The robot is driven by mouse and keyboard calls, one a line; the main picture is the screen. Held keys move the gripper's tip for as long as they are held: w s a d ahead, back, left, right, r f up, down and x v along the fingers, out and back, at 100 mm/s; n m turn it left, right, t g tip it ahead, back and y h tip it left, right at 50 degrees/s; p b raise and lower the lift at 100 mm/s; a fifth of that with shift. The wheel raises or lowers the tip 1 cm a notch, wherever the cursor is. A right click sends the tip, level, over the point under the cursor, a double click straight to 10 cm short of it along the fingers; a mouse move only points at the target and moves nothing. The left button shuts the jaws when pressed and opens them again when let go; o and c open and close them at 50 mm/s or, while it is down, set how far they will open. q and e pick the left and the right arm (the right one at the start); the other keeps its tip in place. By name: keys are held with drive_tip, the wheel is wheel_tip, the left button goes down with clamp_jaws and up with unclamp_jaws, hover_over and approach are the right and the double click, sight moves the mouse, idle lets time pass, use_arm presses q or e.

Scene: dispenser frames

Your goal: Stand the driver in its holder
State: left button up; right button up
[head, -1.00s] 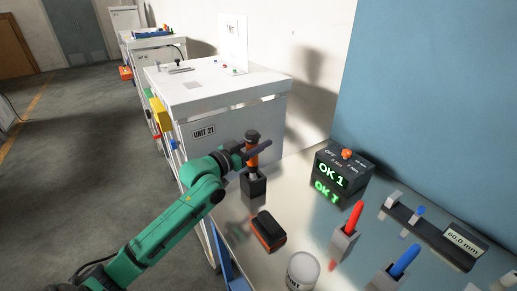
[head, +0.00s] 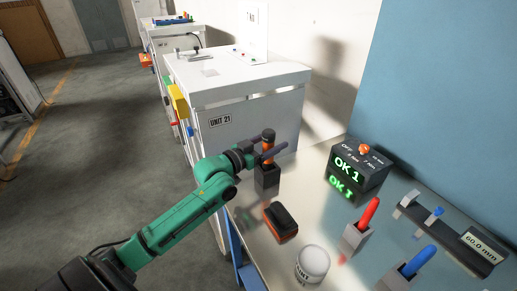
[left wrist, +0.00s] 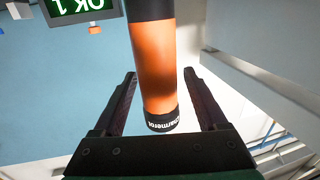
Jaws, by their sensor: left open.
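The driver (head: 267,152) has an orange body and a black top. It stands upright with its lower end in a dark square holder (head: 267,179) near the far left edge of the bench. My left gripper (head: 273,149) is open at the driver's height, with its fingers around the orange body. In the left wrist view the orange driver (left wrist: 160,65) with a black lettered band lies between the two spread fingers (left wrist: 160,78), with a gap on both sides. The holder cannot be made out in the left wrist view. My right gripper is not in view.
An orange and black block (head: 281,221) and a white cylinder (head: 312,263) stand nearer on the bench. A black "OK 1" box (head: 360,166), a red tool (head: 369,212), a blue tool (head: 419,261) and a "60.0 mm" gauge (head: 484,247) are to the right. A white cabinet (head: 240,122) stands behind.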

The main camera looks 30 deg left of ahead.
use_arm(q)
drive_tip(key=b+v, duration=0.2)
drive_tip(key=v, duration=0.9)
idle(0.3)
